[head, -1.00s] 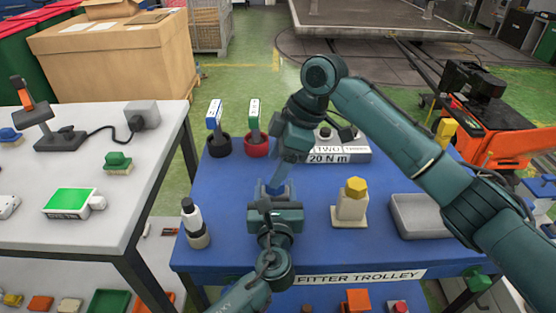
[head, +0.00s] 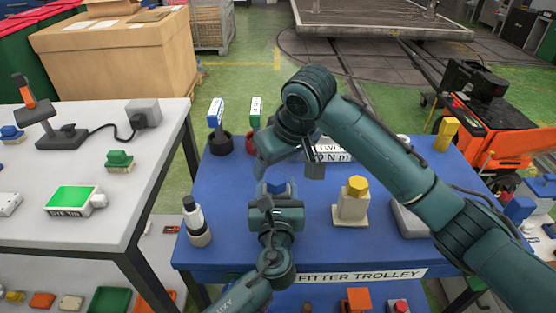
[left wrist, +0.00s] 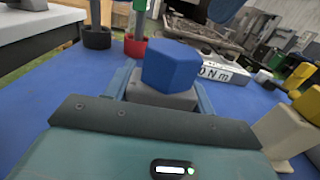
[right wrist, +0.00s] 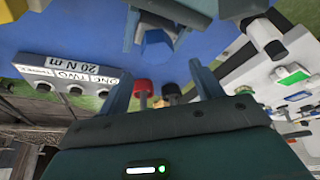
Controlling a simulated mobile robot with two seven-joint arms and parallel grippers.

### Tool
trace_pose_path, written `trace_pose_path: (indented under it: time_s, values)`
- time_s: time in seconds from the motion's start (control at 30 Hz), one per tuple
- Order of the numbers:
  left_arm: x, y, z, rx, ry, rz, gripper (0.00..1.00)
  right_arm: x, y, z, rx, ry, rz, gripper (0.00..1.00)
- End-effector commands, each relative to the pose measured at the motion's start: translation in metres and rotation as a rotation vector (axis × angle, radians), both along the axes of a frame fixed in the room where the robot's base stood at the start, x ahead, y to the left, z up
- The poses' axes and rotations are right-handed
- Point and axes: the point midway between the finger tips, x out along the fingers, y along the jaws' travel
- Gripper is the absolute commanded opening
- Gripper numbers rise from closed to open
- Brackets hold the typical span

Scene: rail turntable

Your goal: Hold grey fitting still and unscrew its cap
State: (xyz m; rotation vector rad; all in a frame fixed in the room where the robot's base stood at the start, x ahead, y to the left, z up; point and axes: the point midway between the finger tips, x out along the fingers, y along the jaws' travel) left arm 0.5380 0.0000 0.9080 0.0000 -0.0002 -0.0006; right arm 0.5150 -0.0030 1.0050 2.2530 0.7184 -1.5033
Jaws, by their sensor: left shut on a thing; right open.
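The grey fitting (left wrist: 160,98) is between the fingers of my left gripper (head: 279,198), which is shut on it at the trolley top. Its blue cap (left wrist: 170,65) sits on top of the fitting; the cap also shows in the head view (head: 279,186) and the right wrist view (right wrist: 155,42). The fitting's lower part is hidden by my left gripper. My right gripper (head: 290,169) is open and empty, above and apart from the cap. In the right wrist view nothing is between its fingers.
A cream fitting with a yellow cap (head: 351,207) stands to the right. A white bottle (head: 196,222) stands at left. Black (head: 220,143) and red holders are behind, beside a "20 N m" block (right wrist: 75,68).

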Motion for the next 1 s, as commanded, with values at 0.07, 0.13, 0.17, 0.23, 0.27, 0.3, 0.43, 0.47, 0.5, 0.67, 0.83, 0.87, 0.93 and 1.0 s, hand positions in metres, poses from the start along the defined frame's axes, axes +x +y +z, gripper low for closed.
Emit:
trace_pose_path:
  time_s: [0.07, 0.13, 0.17, 0.23, 0.27, 0.3, 0.43, 0.47, 0.5, 0.67, 0.83, 0.87, 0.93, 1.0]
  values:
    - [-0.0001, -0.0001, 0.0, 0.0, 0.0, 0.0, 0.13, -0.0009, 0.0012, 0.0, 0.0, 0.001, -0.064, 0.65]
    - [0.0, -0.0001, 0.0, 0.0, 0.0, 0.0, 0.13, -0.0006, 0.0008, 0.0001, 0.0, 0.0, -0.094, 0.65]
    - [0.0, -0.0001, 0.0, 0.0, 0.0, 0.0, 0.13, -0.0007, 0.0009, 0.0001, 0.001, 0.0, -0.106, 0.65]
    - [0.0, -0.0001, 0.0, 0.0, 0.0, 0.0, 0.13, -0.001, 0.0015, -0.0001, 0.0, 0.001, -0.158, 0.65]
    - [0.0, -0.0001, 0.0, 0.0, 0.0, 0.0, 0.13, -0.0014, 0.0024, -0.0001, 0.001, 0.002, -0.192, 0.65]
    - [0.0, -0.0001, 0.0, 0.0, 0.0, 0.0, 0.13, -0.0017, 0.0035, -0.0002, 0.001, 0.003, -0.251, 0.65]
    - [0.0, 0.0, 0.0, 0.0, 0.0, 0.0, 0.13, -0.0019, 0.0048, 0.0, 0.001, 0.003, -0.463, 0.65]
    - [0.0, 0.0, 0.0, 0.0, 0.0, 0.0, 0.13, -0.0018, 0.0049, 0.0, 0.001, 0.003, -0.505, 0.65]
    - [0.0, 0.0, 0.0, 0.0, 0.0, 0.0, 0.13, -0.0017, 0.0046, 0.0, 0.0, 0.002, -0.552, 0.65]
    - [0.0, 0.0001, 0.0, 0.0, 0.0, 0.0, 0.13, -0.001, 0.0032, -0.0001, -0.001, 0.001, -0.626, 0.65]
    - [0.0, 0.0001, 0.0, 0.0, 0.0, 0.0, 0.13, -0.001, 0.0032, -0.0001, 0.0, 0.002, -0.622, 0.65]
    - [0.0, 0.0001, 0.0, 0.0, 0.0, 0.0, 0.13, -0.001, 0.0032, -0.0003, 0.0, 0.002, -0.622, 0.65]
    - [0.0, 0.0001, -0.0001, 0.0, 0.0, 0.0, 0.13, -0.001, 0.0032, -0.0014, -0.001, 0.002, -0.621, 0.65]
    - [0.0, 0.0001, -0.0001, 0.0, 0.0, 0.0, 0.13, -0.001, 0.0032, -0.0037, -0.001, 0.002, -0.621, 0.65]
